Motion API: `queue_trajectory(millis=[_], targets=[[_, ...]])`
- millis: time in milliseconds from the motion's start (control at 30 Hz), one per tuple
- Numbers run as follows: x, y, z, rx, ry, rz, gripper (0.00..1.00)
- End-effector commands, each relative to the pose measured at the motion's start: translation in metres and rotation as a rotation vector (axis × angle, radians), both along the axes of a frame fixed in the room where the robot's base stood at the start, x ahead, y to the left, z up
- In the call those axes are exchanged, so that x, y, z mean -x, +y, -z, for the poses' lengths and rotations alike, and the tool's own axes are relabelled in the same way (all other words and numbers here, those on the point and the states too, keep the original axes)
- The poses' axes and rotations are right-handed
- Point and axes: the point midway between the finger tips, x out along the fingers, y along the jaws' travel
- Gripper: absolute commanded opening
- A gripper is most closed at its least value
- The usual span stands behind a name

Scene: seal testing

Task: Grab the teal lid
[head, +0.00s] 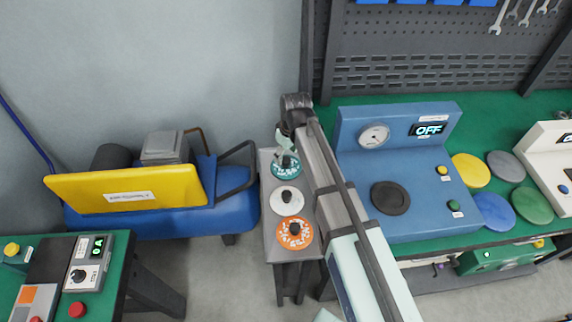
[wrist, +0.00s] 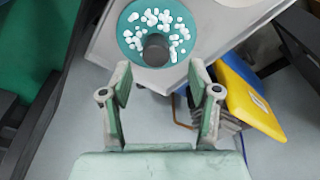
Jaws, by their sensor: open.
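The teal lid (head: 286,166) has white speckles and a dark knob. It lies at the far end of a small grey side table (head: 270,240), behind a white lid (head: 286,197) and an orange lid (head: 294,233). In the wrist view the teal lid (wrist: 157,30) is at the top centre, with its knob at its lower middle. My gripper (wrist: 159,85) is open and empty, its two fingers apart just below the lid in that picture. In the head view my gripper (head: 284,150) is at the teal lid's far side, partly hidden by my arm.
A blue tester (head: 395,235) with a gauge and an OFF display stands on the green bench to the right. A blue compressor (head: 180,220) with a yellow panel (head: 125,193) stands close left of the side table. A dark pegboard (head: 430,70) rises behind the bench.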

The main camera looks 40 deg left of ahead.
Motion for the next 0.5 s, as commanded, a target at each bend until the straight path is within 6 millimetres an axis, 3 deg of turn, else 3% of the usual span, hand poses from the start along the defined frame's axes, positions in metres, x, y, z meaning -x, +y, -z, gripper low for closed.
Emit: queue_trajectory(millis=[500], targets=[[-0.005, 0.005, 0.046, 0.001, 0.001, 0.000, 0.61]])
